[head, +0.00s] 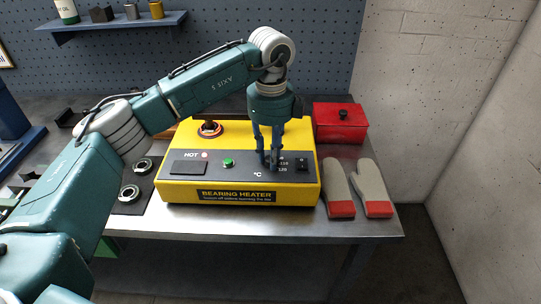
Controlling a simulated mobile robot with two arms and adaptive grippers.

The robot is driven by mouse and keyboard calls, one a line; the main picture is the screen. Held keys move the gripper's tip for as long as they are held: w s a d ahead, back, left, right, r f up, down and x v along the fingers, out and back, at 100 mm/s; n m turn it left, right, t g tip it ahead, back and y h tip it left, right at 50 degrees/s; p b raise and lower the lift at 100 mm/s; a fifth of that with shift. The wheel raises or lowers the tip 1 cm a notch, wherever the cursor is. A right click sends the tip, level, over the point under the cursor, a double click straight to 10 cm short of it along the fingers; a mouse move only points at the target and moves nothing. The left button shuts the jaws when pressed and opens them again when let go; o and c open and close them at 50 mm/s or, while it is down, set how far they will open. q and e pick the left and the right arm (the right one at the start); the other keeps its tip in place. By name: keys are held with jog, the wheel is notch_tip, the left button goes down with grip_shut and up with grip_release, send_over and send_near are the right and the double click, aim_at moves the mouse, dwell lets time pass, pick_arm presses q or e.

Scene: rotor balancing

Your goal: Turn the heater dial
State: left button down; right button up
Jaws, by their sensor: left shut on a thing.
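The yellow bearing heater (184,193) stands on the steel table, with a dark control panel on its top front. The panel has a green button (228,162), a "HOT" lamp and a temperature scale marked in °C. My left gripper (270,165) points straight down onto the right part of the panel, at the scale. Its fingers are shut on the heater dial, which is mostly hidden between and behind them. My right gripper is not in view.
A red box (340,124) and two grey gloves with red cuffs (374,190) lie right of the heater. Bearing rings (129,194) lie on a dark mat to the left. The table's front strip (300,226) is clear. A shelf (110,25) hangs behind.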

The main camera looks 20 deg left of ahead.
pick_arm(q)
jog(key=shift+s+d+f+n, duration=0.1)
jog(key=shift+f+n, duration=0.05)
jog(key=shift+n, duration=0.65)
jog(key=c, duration=1.5)
grip_release()
jog(key=shift+o, duration=0.2)
jog(key=shift+d, duration=0.1)
jog(key=shift+r, duration=0.2)
jog(key=shift+r, duration=0.35)
notch_tip(320, 180, up, 11)
